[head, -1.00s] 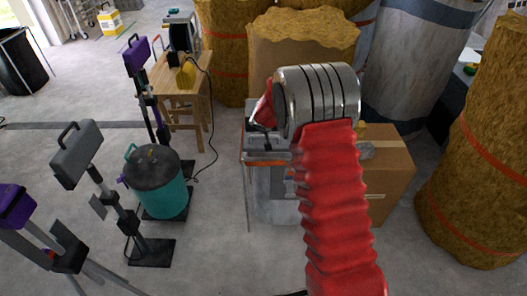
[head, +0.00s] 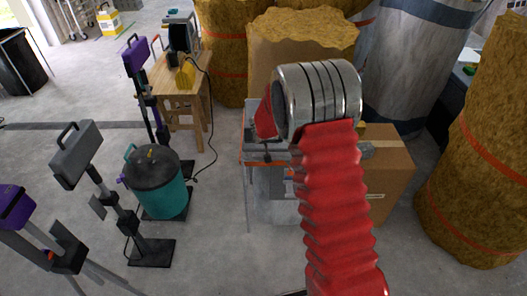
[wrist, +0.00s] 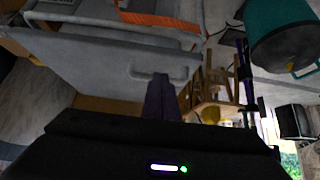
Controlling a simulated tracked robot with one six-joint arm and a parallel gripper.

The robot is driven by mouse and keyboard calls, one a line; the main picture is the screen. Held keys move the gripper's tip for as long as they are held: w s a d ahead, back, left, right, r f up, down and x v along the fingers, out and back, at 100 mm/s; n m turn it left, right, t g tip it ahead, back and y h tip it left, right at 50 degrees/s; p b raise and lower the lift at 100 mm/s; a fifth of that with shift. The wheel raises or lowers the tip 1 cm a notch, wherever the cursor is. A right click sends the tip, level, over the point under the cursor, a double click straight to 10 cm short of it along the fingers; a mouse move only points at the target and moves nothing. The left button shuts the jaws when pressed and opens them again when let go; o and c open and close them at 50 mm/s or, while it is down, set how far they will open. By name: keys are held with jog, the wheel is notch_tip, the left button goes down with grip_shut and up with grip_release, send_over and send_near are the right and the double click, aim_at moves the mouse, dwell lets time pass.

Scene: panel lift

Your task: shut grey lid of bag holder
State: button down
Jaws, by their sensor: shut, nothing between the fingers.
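The bag holder (head: 262,190) is a grey-white stand with an orange strip along its top edge. It stands behind my red-sleeved arm in the head view. Its grey lid (head: 252,117) is raised, with a part showing left of my wrist. In the wrist view, which is turned upside down, the lid (wrist: 85,62) is a broad grey panel with a bar handle (wrist: 183,75) near its edge. My gripper (wrist: 160,98) is shut and empty, its dark purple fingers close to the lid's handle edge. I cannot tell whether they touch. In the head view my wrist hides the fingers.
A cardboard box (head: 390,175) stands right of the holder. Tall brown insulation rolls (head: 485,165) stand at right and behind. A teal bin (head: 158,190), lamp stands (head: 115,205) and a wooden stool (head: 190,92) are at left. Floor is clear between bin and holder.

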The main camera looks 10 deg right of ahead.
jog(key=shift+s+a+f, duration=0.15)
jog(key=shift+s+f, duration=0.2)
jog(key=shift+s, duration=0.25)
jog(key=shift+s+a+f, duration=0.2)
jog(key=shift+s+f, duration=0.2)
jog(key=shift+s, duration=0.25)
jog(key=shift+s+a+f, duration=0.15)
jog(key=shift+s+f, duration=0.2)
jog(key=shift+s, duration=0.25)
